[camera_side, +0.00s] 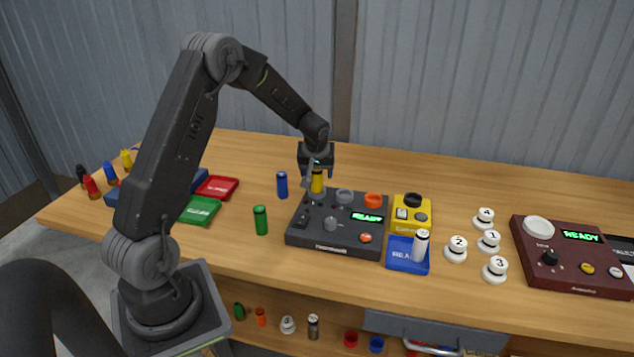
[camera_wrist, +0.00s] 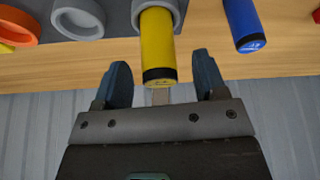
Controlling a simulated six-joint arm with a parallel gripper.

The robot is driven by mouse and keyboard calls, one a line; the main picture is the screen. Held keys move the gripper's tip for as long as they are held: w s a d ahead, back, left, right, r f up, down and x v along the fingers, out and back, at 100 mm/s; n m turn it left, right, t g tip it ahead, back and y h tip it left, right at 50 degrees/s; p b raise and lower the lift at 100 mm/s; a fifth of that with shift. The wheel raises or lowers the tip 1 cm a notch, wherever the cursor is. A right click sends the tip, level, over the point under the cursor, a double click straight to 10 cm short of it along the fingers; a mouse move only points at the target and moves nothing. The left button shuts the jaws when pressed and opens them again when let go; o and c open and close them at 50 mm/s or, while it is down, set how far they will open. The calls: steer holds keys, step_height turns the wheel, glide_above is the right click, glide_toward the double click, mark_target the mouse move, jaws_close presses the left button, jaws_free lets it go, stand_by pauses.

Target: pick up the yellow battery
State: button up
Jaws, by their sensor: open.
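The yellow battery (camera_side: 317,182) stands upright in a socket at the back left of the dark grey device (camera_side: 337,244). In the wrist view the yellow battery (camera_wrist: 157,50) shows its black end band, with its far end inside a grey ring. My gripper (camera_side: 316,172) is at the top of the battery. In the wrist view my gripper (camera_wrist: 162,78) is open, with one blue-grey finger on each side of the battery's near end and gaps between fingers and battery.
A blue battery (camera_side: 282,185) stands close by on the left, and a green battery (camera_side: 261,220) stands left of the device. An orange ring (camera_side: 373,200) and a grey ring (camera_side: 345,196) are on the device. A yellow device (camera_side: 411,214) stands on the right.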

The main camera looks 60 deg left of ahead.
steer(key=shift+x, duration=1.05)
steer(key=c, duration=1.1)
